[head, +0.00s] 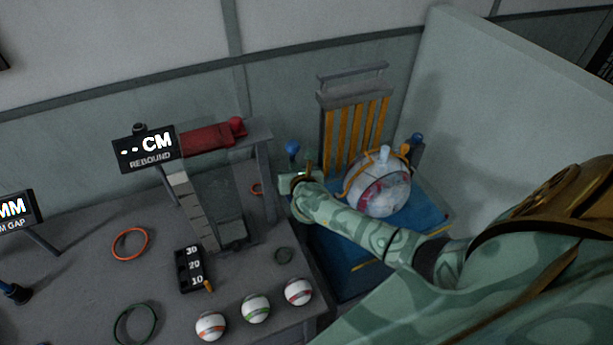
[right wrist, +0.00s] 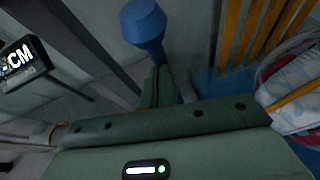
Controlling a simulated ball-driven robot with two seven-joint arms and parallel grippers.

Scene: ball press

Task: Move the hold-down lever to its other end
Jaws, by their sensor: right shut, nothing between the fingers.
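A blue-knobbed lever (head: 293,148) stands at the left side of the blue press (head: 345,277). Its round knob also shows at the top of the right wrist view (right wrist: 143,22). A second blue knob (head: 417,139) stands at the press's right side; I cannot tell whether both belong to the hold-down. My right gripper (head: 297,181) is shut and empty, close beside the left knob; its fingers (right wrist: 158,88) lie just below the knob in the wrist view. I cannot tell whether they touch it. My forearm hides part of the press. My left gripper is not in view.
The rebound stand (head: 190,205) and red cylinder (head: 208,137) are left. Several striped balls (head: 256,308) line the table's front edge. A pale wall (head: 500,120) closes the right.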

